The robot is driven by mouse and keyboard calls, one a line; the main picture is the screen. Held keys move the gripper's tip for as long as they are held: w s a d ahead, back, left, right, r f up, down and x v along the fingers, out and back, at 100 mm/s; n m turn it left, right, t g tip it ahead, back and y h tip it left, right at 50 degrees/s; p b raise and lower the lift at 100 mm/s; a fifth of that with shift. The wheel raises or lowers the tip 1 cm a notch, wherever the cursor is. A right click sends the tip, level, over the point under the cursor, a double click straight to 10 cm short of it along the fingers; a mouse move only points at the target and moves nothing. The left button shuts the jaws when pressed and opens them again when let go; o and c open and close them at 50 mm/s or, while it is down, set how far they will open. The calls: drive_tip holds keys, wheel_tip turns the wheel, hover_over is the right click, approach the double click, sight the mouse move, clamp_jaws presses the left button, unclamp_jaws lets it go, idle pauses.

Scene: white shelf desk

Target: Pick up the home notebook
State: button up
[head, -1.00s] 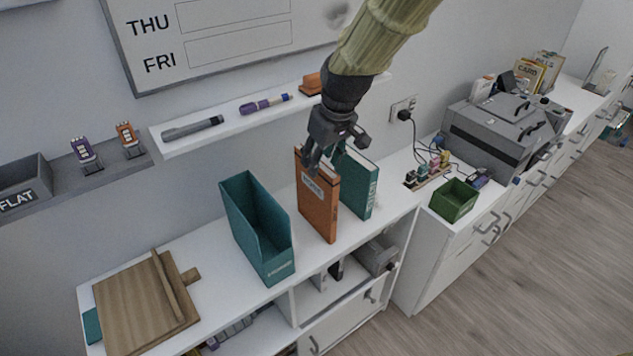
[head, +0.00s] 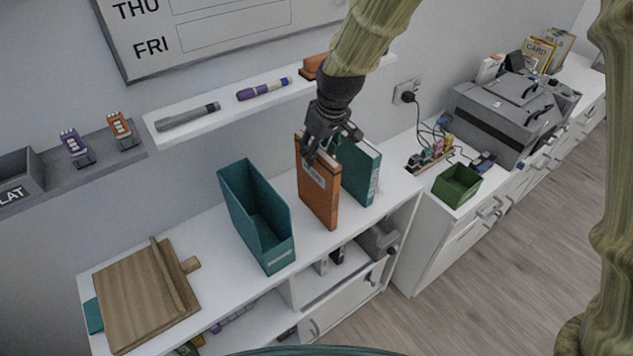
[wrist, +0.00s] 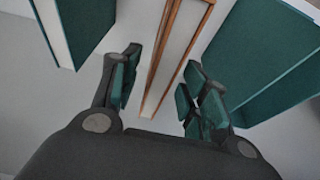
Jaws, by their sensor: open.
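The home notebook (head: 319,200) is orange with a pale label, partly hidden by my gripper. It stands upright on the white shelf desk between a teal file holder and a teal book. My gripper (head: 325,150) is at its top edge, pointing down. In the wrist view the open fingers of my gripper (wrist: 160,90) lie on either side of the notebook (wrist: 178,45), with gaps visible on both sides. The notebook's orange covers and pale page edge show between them.
The empty teal file holder (head: 257,218) stands to the left and the teal book (head: 362,175) close to the right. A wall ledge (head: 215,112) with markers is behind. A wooden board (head: 140,300) lies at far left. A green box (head: 457,186) stands right.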

sight(317, 183)
drive_tip(key=shift+p+x, duration=0.95)
drive_tip(key=shift+x, duration=1.6)
drive_tip(key=shift+a+f, duration=0.1)
drive_tip(key=shift+f, duration=0.05)
drive_tip(key=shift+c, duration=0.4)
clamp_jaws()
